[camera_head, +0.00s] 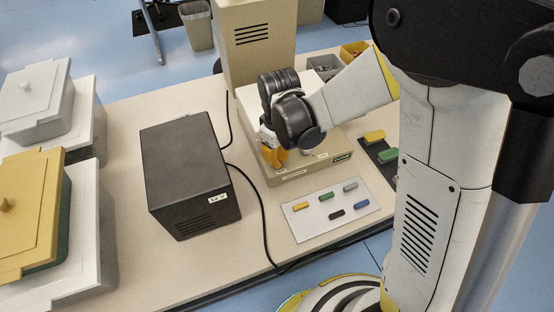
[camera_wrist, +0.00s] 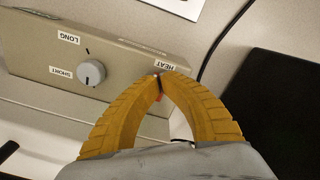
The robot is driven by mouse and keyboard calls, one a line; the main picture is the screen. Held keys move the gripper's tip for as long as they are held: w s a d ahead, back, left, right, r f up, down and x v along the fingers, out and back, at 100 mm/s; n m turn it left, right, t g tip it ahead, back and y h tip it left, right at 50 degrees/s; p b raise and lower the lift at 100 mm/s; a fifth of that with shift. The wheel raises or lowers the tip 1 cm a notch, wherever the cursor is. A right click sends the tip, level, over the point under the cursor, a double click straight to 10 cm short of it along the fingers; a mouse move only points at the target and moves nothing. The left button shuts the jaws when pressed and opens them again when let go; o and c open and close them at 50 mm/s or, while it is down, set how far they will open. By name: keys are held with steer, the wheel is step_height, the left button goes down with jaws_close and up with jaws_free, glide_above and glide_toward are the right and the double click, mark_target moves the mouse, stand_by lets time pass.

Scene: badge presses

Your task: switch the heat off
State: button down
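The beige badge press (camera_head: 318,168) stands on the table, with my arm over it. In the wrist view its front panel (camera_wrist: 120,77) is upside down. It bears a HEAT label (camera_wrist: 156,62) and a grey dial (camera_wrist: 91,72) between LONG and SHORT labels. My gripper (camera_wrist: 161,73) has its yellow fingers together at the tips, right beside the HEAT label; it also shows at the press's front left in the head view (camera_head: 273,157). A small reddish part (camera_wrist: 161,96) shows between the fingers. The heat switch is mostly hidden, and I cannot tell its position.
A black box marked 12 V (camera_head: 186,165) stands left of the press, with a black cable (camera_head: 262,215) running across the table. A white sheet (camera_head: 318,221) with several coloured pieces lies in front. Lidded containers (camera_head: 30,210) stand at the left.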

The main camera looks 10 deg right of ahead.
steer(key=shift+f, duration=0.2)
steer(key=shift+r+p, duration=2.4)
steer(key=shift+r, duration=1.2)
steer(key=shift+f, duration=0.1)
steer(key=shift+d+r, duration=0.2)
steer(key=shift+r, duration=0.15)
steer(key=s+d+r+m+t+b, duration=0.1)
steer(key=s+d+r+m+t, duration=0.6)
steer(key=s+d+r+m, duration=0.2)
steer(key=s+d+r, duration=0.2)
steer(key=d+r, duration=0.2)
steer(key=r, duration=0.1)
steer(key=shift+r+b, duration=0.15)
steer(key=shift+b, duration=0.15)
steer(key=shift+w, duration=0.1)
